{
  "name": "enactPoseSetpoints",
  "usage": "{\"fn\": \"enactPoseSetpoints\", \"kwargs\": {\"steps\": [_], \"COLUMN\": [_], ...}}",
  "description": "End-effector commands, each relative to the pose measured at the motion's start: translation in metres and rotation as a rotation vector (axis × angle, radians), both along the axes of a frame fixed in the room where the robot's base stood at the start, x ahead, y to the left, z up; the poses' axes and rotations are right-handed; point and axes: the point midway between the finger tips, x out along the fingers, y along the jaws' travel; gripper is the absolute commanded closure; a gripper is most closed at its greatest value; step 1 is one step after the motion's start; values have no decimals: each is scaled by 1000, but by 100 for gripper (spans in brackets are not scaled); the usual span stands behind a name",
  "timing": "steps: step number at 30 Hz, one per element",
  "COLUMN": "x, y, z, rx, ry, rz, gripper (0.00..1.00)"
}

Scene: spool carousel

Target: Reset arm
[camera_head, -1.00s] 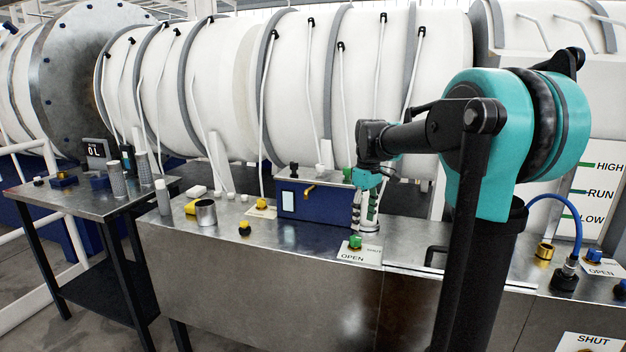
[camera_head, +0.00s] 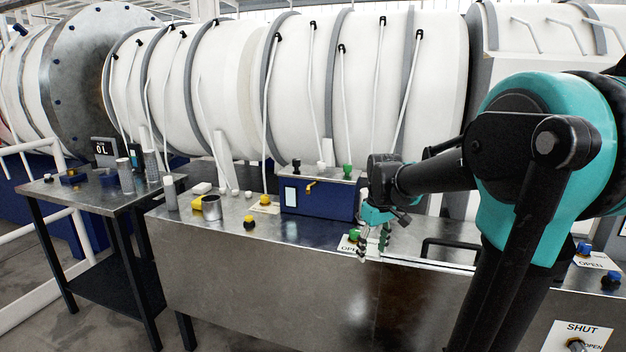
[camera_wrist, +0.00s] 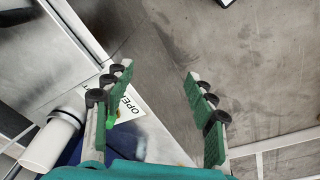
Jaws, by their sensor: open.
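My gripper (camera_head: 372,250) hangs from my teal and black arm at the front edge of the steel bench, by the green valve knob and its OPEN label (camera_head: 350,243). In the wrist view my gripper (camera_wrist: 160,88) has its two green-padded fingers spread wide, with nothing between them. Beyond the fingers the wrist view shows the floor and the bench edge. The OPEN label (camera_wrist: 127,104) shows beside the left finger, partly hidden by it.
A side table (camera_head: 85,195) stands at left. A black handle (camera_head: 450,246) rises right of my gripper. Large white cylinders fill the back.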

Motion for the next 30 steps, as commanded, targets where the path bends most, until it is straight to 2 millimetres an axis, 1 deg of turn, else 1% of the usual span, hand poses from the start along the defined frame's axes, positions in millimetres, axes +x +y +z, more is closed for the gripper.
{"fn": "enactPoseSetpoints", "kwargs": {"steps": [1,5,10,12,15,19,30], "x": [-12,-47,-111,-132,-152,-164,-164], "y": [-2,-9,-18,-20,-22,-23,-23], "z": [-11,-43,-97,-114,-130,-139,-139], "rx": [3,20,61,80,99,111,111], "ry": [-16,-73,-171,-204,-236,-252,-252], "rz": [-34,-158,-365,-433,-500,-538,-538], "gripper": [44,44,44,44,44,44,44]}}
